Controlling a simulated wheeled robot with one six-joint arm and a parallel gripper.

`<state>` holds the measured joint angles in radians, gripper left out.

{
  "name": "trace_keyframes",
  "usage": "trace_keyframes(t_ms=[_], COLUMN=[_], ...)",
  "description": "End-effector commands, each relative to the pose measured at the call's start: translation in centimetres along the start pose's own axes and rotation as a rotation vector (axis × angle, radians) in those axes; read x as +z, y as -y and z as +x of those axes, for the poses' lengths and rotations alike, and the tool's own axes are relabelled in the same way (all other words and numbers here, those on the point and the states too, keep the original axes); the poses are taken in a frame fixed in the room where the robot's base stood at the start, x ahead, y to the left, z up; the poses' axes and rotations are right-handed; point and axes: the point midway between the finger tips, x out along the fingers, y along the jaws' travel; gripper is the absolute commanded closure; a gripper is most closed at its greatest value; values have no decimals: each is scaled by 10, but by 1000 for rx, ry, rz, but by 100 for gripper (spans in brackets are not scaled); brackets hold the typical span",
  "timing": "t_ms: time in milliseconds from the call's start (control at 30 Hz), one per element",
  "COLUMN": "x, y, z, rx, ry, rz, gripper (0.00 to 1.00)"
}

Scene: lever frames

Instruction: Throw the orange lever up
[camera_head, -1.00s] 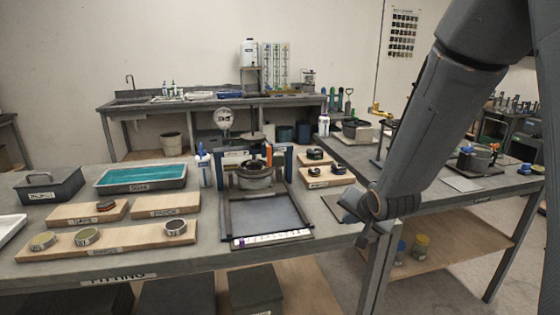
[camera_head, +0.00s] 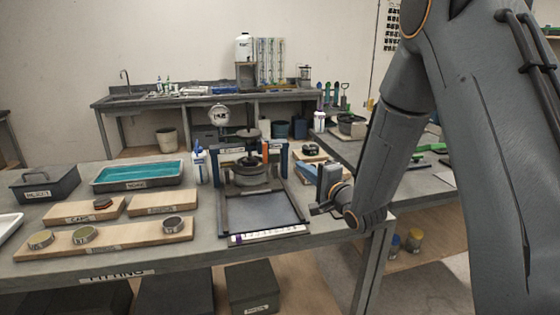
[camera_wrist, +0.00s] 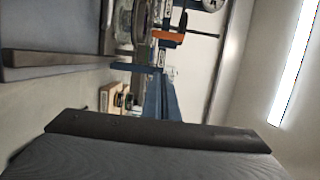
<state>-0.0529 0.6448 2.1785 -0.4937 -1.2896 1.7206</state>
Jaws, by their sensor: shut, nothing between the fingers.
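The orange lever (camera_head: 265,150) is a small upright orange piece at the right side of the blue-posted press frame (camera_head: 284,163) on the near bench. In the wrist view the lever (camera_wrist: 167,36) shows sideways, near the upper middle, on the press. My gripper (camera_head: 317,209) is to the right of and nearer than the press, beside the frame's front right corner. It is shut and empty, apart from the lever. The wrist view is turned on its side, and a dark part of my gripper fills its lower edge.
A flat dark tray (camera_head: 262,207) lies in front of the press. Wooden boards with rings and caps (camera_head: 120,238) and a teal-filled basin (camera_head: 140,174) are to the left. A blue-capped bottle (camera_head: 200,166) stands left of the press. Small parts on a board (camera_head: 311,150) sit behind my gripper.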

Motion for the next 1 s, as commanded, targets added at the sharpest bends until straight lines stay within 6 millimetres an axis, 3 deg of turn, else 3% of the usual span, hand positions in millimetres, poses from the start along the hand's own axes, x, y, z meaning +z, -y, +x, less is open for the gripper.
trace_keyframes(t_ms=[167,600,800,1000], x=[1,1,28,38], y=[0,1,1,0], z=[16,99,106,108], rx=[1,0,2,1], ry=[1,1,2,0], rz=[0,-1,0,-1], gripper=[100,100,100,100])
